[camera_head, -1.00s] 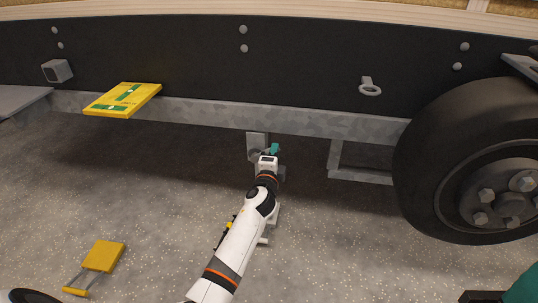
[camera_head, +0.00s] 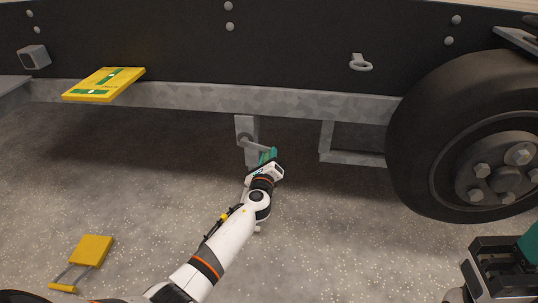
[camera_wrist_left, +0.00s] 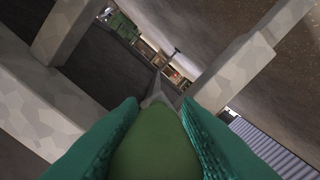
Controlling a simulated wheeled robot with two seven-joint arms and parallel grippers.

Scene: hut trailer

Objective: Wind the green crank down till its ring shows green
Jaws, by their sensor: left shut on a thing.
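The green crank's handle (camera_wrist_left: 155,150) fills the space between my teal finger pads in the left wrist view. My left gripper (camera_head: 268,157) is shut on it, under the trailer's side rail. In the head view, a grey crank arm (camera_head: 254,144) runs from the metal bracket (camera_head: 246,124) down and right to the gripper. Fingers and wrist hide most of the handle. I cannot make out the ring or its colour. My right gripper (camera_head: 500,268) is partly in view at the lower right, away from the crank; its jaw opening is unclear.
The trailer wheel (camera_head: 465,150) stands at the right. A grey rail (camera_head: 330,105) runs above the crank, with a metal frame (camera_head: 352,158) to its right. A yellow plate (camera_head: 104,84) juts out at left, and a yellow chock-like piece (camera_head: 92,250) lies on the speckled floor.

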